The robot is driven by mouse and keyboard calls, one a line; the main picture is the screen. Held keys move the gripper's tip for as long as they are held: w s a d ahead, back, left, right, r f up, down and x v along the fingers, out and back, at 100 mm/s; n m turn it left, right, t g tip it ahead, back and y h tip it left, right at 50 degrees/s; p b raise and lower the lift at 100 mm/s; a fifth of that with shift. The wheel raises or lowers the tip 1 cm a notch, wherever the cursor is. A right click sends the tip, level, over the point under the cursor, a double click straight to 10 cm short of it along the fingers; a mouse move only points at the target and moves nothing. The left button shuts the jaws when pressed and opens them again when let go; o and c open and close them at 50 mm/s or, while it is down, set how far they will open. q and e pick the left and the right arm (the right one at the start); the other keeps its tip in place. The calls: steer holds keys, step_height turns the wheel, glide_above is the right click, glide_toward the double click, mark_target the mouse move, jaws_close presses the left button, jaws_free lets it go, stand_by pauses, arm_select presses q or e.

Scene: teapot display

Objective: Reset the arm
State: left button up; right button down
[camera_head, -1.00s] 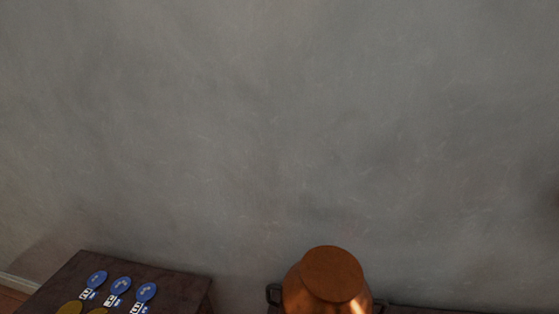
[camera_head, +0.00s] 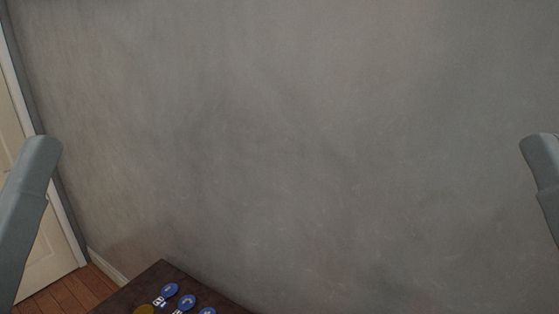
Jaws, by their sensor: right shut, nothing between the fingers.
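Two grey links of my own arms show in the head view. One of my arm links (camera_head: 30,190) rises at the left edge, and the other (camera_head: 543,170) comes in at the right edge. Both have rounded upper ends, stand well apart and touch nothing that I can see. No fingers of either gripper show in the picture. No teapot or copper pot is in view now.
A dark wooden table (camera_head: 147,284) stands at the bottom left, with several blue badges (camera_head: 188,301) and a gold disc (camera_head: 145,309) on it. A bare grey wall (camera_head: 300,140) fills the middle. A pale door (camera_head: 45,250) and brown wooden floor (camera_head: 75,295) are at the left.

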arm_select(q)
step_height(320, 180, up, 33)
steer(key=p, duration=3)
arm_select(e)
step_height(320, 180, up, 33)
arm_select(q)
step_height(320, 180, down, 38)
steer(key=b, duration=3.7)
steer(key=shift+b, duration=0.4)
arm_select(e)
step_height(320, 180, down, 38)
arm_select(q)
steer(key=shift+r, duration=0.15)
arm_select(e)
steer(key=shift+w+r, duration=0.1)
